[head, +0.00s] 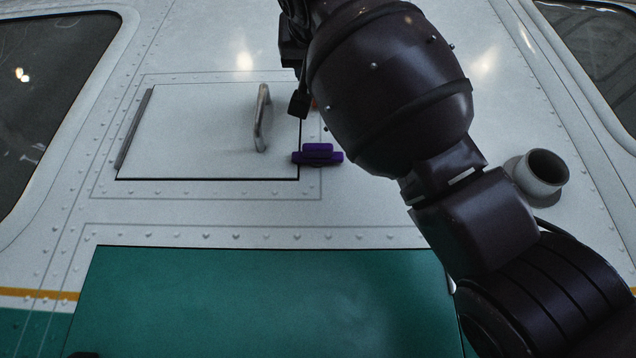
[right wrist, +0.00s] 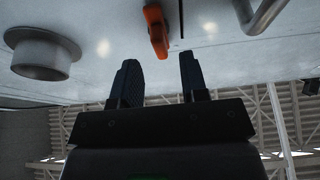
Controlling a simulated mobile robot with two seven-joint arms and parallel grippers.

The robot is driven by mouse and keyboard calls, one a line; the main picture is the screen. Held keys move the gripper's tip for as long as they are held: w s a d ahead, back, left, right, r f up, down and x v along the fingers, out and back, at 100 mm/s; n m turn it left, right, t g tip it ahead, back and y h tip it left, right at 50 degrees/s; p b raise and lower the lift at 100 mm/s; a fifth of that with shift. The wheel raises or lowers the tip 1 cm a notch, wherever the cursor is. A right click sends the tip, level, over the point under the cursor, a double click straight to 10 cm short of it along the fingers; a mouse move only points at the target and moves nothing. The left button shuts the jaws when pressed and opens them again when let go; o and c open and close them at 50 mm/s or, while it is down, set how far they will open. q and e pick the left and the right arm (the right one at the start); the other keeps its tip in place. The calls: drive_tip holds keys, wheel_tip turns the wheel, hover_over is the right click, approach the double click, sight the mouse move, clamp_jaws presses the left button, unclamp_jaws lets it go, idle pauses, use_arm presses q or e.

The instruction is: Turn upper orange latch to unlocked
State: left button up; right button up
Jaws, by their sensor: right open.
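The upper orange latch (right wrist: 156,31) shows in the right wrist view on the white panel, beside the dark seam of the hatch door. It lies just beyond the fingertips, in line with the gap between them. My right gripper (right wrist: 158,68) is open, with a finger on either side of that gap and nothing held. My left gripper is not clearly in view.
The hatch door (head: 190,130) is closed flush, with a metal handle (head: 262,118) left of the latches. A round pipe stub (head: 545,172) sticks out at the right. A green panel (head: 260,305) lies below. Dark windows flank both sides.

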use_arm(q)
drive_tip(key=shift+s+f+b, duration=0.2)
drive_tip(key=shift+f+b, duration=0.4)
drive_tip(key=shift+f, duration=0.45)
use_arm(e)
drive_tip(key=v, duration=0.6)
drive_tip(key=shift+s, duration=0.25)
use_arm(q)
drive_tip(key=shift+w+r, duration=0.1)
drive_tip(key=shift+w, duration=0.05)
use_arm(e)
drive_tip(key=shift+f, duration=0.15)
